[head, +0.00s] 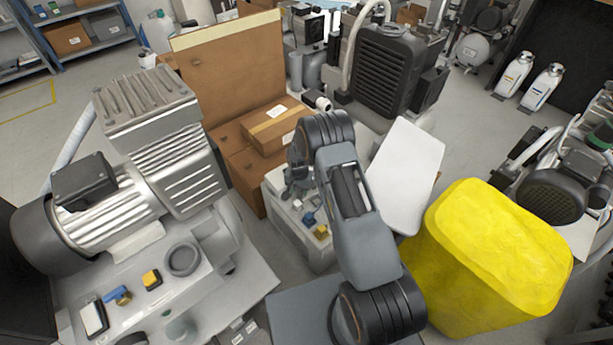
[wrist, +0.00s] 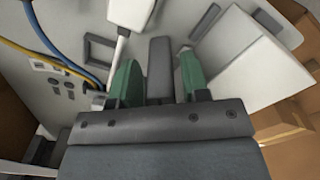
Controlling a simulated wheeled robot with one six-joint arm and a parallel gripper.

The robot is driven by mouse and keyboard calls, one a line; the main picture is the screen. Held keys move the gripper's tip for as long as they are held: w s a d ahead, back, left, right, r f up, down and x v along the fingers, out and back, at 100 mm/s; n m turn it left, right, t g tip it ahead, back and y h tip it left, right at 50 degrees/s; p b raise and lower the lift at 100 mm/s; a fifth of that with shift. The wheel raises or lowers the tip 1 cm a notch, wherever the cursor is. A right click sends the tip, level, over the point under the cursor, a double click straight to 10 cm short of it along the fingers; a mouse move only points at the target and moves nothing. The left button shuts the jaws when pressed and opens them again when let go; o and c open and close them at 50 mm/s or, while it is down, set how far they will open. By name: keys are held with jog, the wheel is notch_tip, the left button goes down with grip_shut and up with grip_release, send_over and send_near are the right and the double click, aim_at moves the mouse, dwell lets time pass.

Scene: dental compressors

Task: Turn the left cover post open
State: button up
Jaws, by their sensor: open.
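My gripper (wrist: 159,60) shows in the wrist view with its two green finger pads apart. A dark grey upright bar (wrist: 159,72) stands between the pads, with gaps on both sides. I cannot tell for certain whether it is the left cover post. A light grey panel (wrist: 70,20) lies beyond the fingers. In the head view, my gripper (head: 295,184) is partly hidden by my arm, close over a low light-grey unit (head: 275,190) with blue and yellow knobs. A white tilted plate (head: 405,175), possibly the cover, is right of my arm.
A large compressor (head: 150,180) stands at the left, cardboard boxes (head: 225,75) behind the unit. A yellow block (head: 490,255) is close to my arm on the right. Blue and yellow cables (wrist: 50,45) and a white box (wrist: 255,75) flank the fingers.

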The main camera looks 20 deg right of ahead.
jog(key=n, duration=0.4)
jog(key=shift+w+a+p, duration=0.1)
jog(key=shift+p, duration=0.3)
jog(key=n+p, duration=0.1)
jog(key=n, duration=0.5)
notch_tip(320, 180, up, 14)
jog(key=f+p, duration=0.1)
jog(key=p, duration=0.3)
jog(key=s+d+r+m+g+p, duration=0.1)
jog(key=s+r+m+p, duration=0.2)
jog(key=s+r, duration=1.3)
jog(key=shift+r+p, duration=1.9)
jog(key=shift+r, duration=0.15)
